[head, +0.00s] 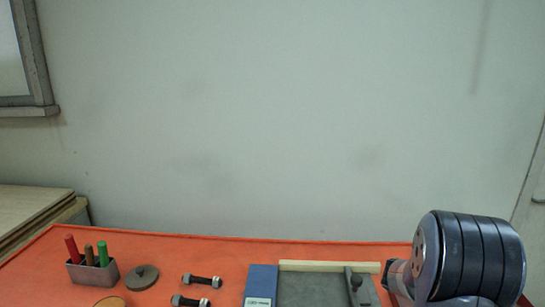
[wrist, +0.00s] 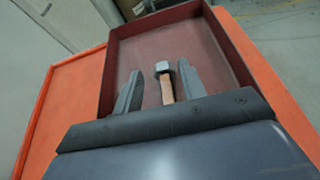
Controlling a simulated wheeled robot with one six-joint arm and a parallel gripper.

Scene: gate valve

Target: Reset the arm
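My gripper (wrist: 160,86) shows in the wrist view with its two grey fingers spread apart. It points toward a reddish-brown tray (wrist: 232,40). A hammer (wrist: 167,89) with a dark head and a wooden handle shows in the gap between the fingers. Both fingers look clear of the hammer, with space on each side. The lower end of its handle is hidden behind my gripper's body. In the head view my gripper is not visible.
In the head view, the orange table (head: 215,255) holds a pen holder (head: 92,271), a grey disc (head: 142,278), two bolts (head: 201,281) (head: 190,301), a blue block (head: 261,284) and a grey plate (head: 315,290). My own arm blocks the right end. A wall stands behind.

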